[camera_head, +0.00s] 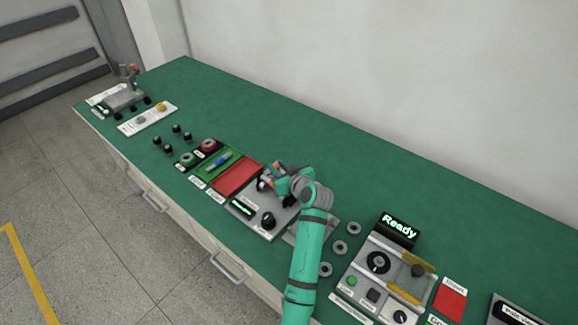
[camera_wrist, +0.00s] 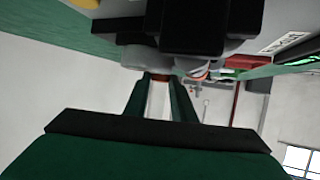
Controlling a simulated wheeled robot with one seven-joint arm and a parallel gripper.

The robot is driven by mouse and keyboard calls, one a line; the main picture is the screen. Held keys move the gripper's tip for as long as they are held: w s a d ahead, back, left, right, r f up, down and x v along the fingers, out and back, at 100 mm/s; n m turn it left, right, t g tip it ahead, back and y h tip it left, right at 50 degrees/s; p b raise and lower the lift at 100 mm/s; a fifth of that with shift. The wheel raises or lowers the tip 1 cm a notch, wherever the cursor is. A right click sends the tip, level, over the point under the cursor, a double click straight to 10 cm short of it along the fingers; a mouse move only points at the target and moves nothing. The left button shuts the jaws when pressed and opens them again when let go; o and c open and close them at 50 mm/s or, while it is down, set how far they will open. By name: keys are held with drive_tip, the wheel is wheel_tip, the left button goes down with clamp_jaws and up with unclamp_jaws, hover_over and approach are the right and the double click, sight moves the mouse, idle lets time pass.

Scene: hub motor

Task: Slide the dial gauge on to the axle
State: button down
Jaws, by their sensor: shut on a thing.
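My gripper (camera_head: 270,184) is low over a grey panel (camera_head: 256,222) in the middle of the bench. In the wrist view my gripper (camera_wrist: 160,76) has its fingers close together, shut on a small part that the fingers mostly hide. A grey rounded part with a whitish, red-marked face (camera_wrist: 198,70) is just beyond the fingertips; it may be the dial gauge, but I cannot tell. A black block (camera_wrist: 195,28) is directly above it in the picture. I cannot make out the axle, nor whether anything is on it.
Several grey rings (camera_head: 340,247) and a "Ready" station (camera_head: 400,229) are at right. The bench's back strip is clear.

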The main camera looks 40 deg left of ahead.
drive_tip(key=shift+s+f, duration=0.1)
drive_tip(key=shift+s, duration=0.15)
drive_tip(key=c, duration=1.5)
unclamp_jaws()
drive_tip(key=v, duration=1.1)
drive_tip(key=shift+w, duration=0.1)
drive_tip(key=shift+w, duration=0.1)
